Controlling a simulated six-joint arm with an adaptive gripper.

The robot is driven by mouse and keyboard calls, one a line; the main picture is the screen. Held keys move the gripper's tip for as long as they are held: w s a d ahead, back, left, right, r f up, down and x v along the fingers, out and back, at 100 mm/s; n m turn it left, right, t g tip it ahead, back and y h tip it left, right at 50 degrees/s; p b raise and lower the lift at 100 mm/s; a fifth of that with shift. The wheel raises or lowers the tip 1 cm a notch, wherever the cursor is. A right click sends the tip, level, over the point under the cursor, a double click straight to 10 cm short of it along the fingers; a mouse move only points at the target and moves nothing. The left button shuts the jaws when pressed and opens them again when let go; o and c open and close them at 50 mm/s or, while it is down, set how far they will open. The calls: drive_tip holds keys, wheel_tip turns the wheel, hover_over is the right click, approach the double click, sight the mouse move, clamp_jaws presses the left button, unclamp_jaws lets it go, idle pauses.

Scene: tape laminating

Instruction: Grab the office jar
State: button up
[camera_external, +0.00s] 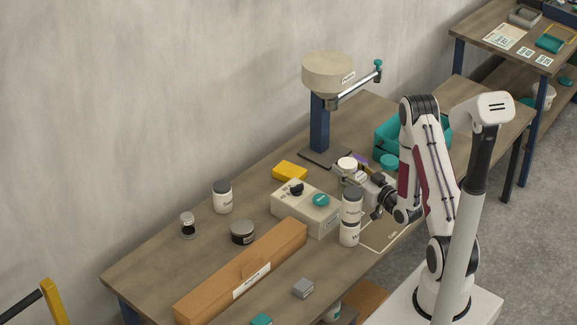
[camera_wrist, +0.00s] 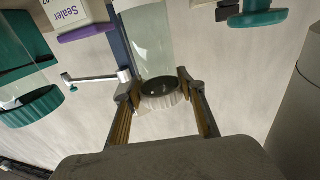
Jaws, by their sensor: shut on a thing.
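My gripper (camera_wrist: 159,90) is shut on a jar (camera_wrist: 153,45) in the wrist view, with one finger on each side of its ribbed white cap (camera_wrist: 162,96). The jar has a pale, see-through body; no name can be read on it, so I cannot tell if it is the office jar. In the external view my gripper (camera_external: 355,175) is above the table's right part, with a round white top (camera_external: 347,163) at its end.
A press (camera_external: 320,115) with a lever stands behind my gripper. A teal bin (camera_external: 392,128) is at the back right. A pale box (camera_external: 300,214), a yellow block (camera_external: 290,171), a long brown box (camera_external: 245,268) and several jars lie to the left. The table's far left is clear.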

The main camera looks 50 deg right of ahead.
wheel_tip(320, 180, up, 14)
drive_tip(key=shift+r, duration=0.15)
idle(0.7)
idle(0.4)
drive_tip(key=shift+w, duration=0.1)
